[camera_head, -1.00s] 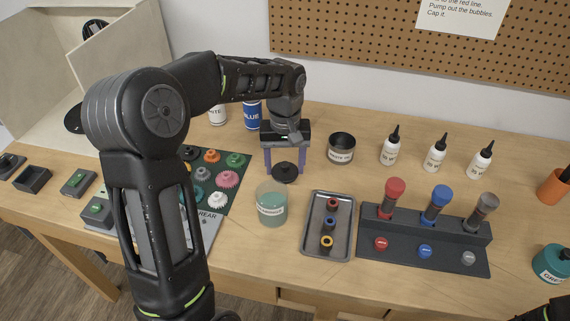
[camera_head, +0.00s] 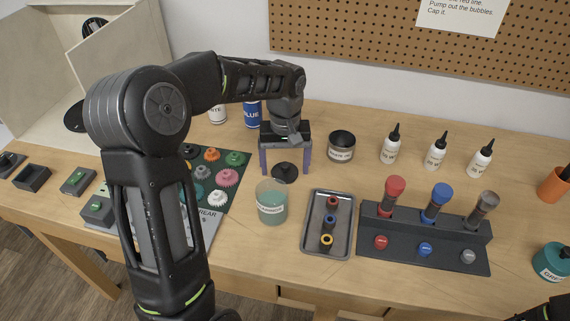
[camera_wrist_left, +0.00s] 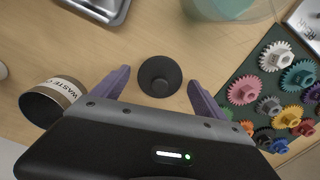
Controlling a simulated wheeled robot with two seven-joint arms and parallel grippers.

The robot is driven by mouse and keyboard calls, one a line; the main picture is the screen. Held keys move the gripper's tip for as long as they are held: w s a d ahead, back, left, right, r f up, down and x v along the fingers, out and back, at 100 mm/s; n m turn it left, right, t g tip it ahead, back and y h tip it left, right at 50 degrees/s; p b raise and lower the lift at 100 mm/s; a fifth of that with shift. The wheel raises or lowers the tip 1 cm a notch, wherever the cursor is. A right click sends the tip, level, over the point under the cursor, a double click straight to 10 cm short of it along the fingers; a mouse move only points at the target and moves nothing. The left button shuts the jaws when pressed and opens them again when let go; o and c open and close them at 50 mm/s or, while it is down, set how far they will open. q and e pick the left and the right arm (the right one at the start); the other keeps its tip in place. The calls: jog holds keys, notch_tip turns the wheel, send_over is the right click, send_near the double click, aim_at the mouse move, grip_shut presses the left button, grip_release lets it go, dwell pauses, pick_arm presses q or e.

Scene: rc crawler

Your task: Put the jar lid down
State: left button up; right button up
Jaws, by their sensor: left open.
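The black jar lid (camera_head: 285,172) lies on the wooden table behind the glass jar. It also shows in the left wrist view (camera_wrist_left: 160,76), where bare table is visible on both sides of it. My left gripper (camera_head: 286,170) is open around the lid, and its purple fingers (camera_wrist_left: 159,88) stand apart from the lid on either side. The glass jar of greenish liquid (camera_head: 271,203) stands in front of the lid, with no lid on it. My right gripper is not in view; only a dark piece of my right arm shows at the bottom right corner.
The waste jar (camera_head: 341,147) stands right of my left gripper. A grey tray with small ringed parts (camera_head: 313,247) lies right of the glass jar. A green mat with gears (camera_head: 240,185) is to the left. Bottles (camera_head: 435,155) and a dark rack (camera_head: 470,258) are farther right.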

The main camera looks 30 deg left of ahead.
aim_at(285, 164)
pick_arm(q)
notch_tip(285, 164, up, 12)
jog(key=shift+r, duration=0.2)
jog(key=shift+f, duration=0.1)
dwell(1.0)
